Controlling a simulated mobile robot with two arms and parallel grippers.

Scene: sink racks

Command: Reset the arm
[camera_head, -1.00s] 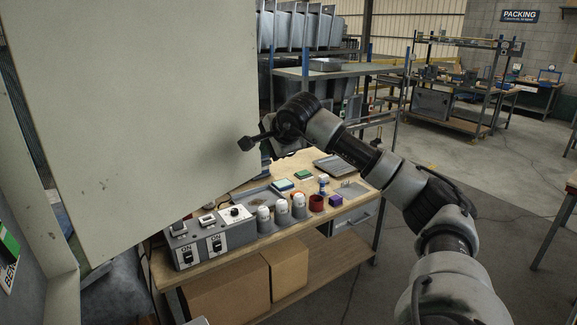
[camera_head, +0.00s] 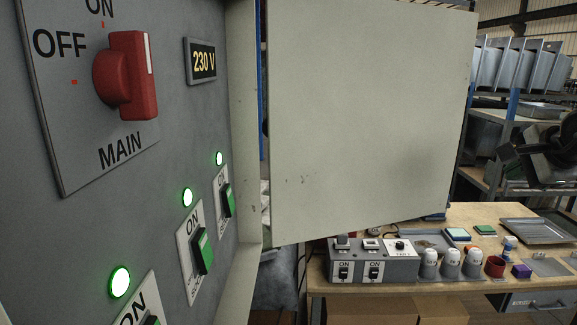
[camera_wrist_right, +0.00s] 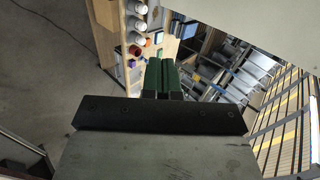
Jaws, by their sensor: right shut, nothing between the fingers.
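My right gripper (camera_head: 510,153) is at the right edge of the head view, in the air beyond the open cabinet door (camera_head: 370,120) and above the workbench. In the right wrist view its two green fingers (camera_wrist_right: 161,76) are together, with nothing between them. My left gripper is not in view. The electrical panel (camera_head: 120,215) fills the left of the head view. Its red main switch (camera_head: 128,78) has the handle upright, toward ON. Several green lamps, one of them here (camera_head: 120,281), are lit beside rocker switches (camera_head: 202,250). The display (camera_head: 201,62) reads 230 V.
The workbench (camera_head: 465,217) carries a grey switch box (camera_head: 373,262), white-capped items (camera_head: 451,263), a red cup (camera_head: 495,267) and a metal tray (camera_head: 541,231). Shelving (camera_head: 500,113) with grey bins stands behind. The door stands between the panel and my right arm.

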